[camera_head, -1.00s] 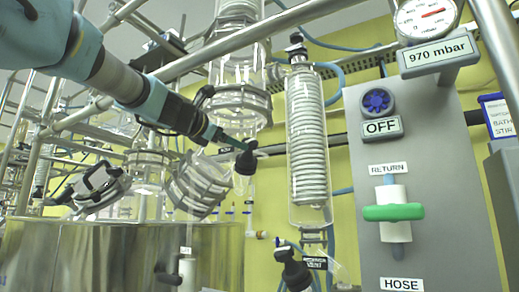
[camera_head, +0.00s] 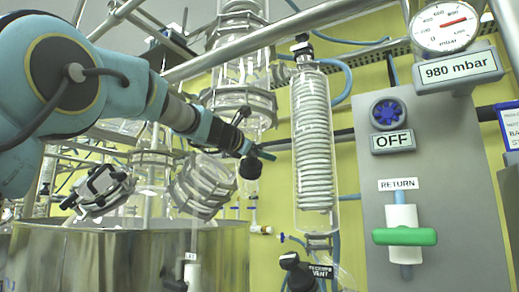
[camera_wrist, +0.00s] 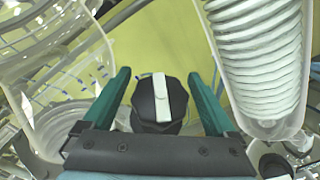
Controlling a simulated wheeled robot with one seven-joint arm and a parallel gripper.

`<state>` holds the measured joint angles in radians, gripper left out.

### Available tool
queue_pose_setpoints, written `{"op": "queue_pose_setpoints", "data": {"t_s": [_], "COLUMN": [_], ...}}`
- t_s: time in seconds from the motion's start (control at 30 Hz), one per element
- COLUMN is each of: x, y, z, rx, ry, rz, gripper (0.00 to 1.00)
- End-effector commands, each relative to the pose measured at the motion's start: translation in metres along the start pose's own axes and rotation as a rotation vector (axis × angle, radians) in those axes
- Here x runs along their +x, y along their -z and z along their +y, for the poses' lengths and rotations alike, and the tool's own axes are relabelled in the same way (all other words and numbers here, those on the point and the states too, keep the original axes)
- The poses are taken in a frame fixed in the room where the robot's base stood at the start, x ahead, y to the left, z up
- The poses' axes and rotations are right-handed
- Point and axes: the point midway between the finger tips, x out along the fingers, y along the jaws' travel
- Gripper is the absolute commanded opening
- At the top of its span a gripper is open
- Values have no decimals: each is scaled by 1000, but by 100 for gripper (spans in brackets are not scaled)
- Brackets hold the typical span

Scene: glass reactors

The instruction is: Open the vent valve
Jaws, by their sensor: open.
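A black knob with a white bar on top (camera_wrist: 160,103) lies between the two teal fingers of my gripper (camera_wrist: 160,92) in the wrist view. The fingers are spread, with a gap on each side of the knob. In the head view my gripper (camera_head: 258,153) is at a black knob (camera_head: 250,168) below the glass vessel. Whether it touches the knob I cannot tell. Lower right, another black valve knob (camera_head: 292,262) sits beside a black label ending in "VENT" (camera_head: 320,271). Which knob is the vent valve I cannot tell for sure.
A glass coil condenser (camera_head: 313,150) stands close right of my gripper; it also fills the right of the wrist view (camera_wrist: 255,60). A grey panel (camera_head: 440,180) holds a gauge reading 980 mbar (camera_head: 446,27), an OFF knob and a green RETURN handle (camera_head: 404,236). A steel vessel (camera_head: 130,255) is lower left.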

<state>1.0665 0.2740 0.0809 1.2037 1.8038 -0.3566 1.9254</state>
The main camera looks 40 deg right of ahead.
Motion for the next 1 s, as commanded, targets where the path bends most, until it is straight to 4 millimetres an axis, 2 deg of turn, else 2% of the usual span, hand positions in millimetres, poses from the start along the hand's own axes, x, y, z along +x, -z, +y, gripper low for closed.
{"op": "queue_pose_setpoints", "data": {"t_s": [0.17,0.9,1.0], "x": [0,0,0], "y": [0,0,1], "z": [0,0,0], "rx": [0,-1,-2], "ry": [0,0,-1], "rz": [0,1,1], "gripper": [90,6,6]}}
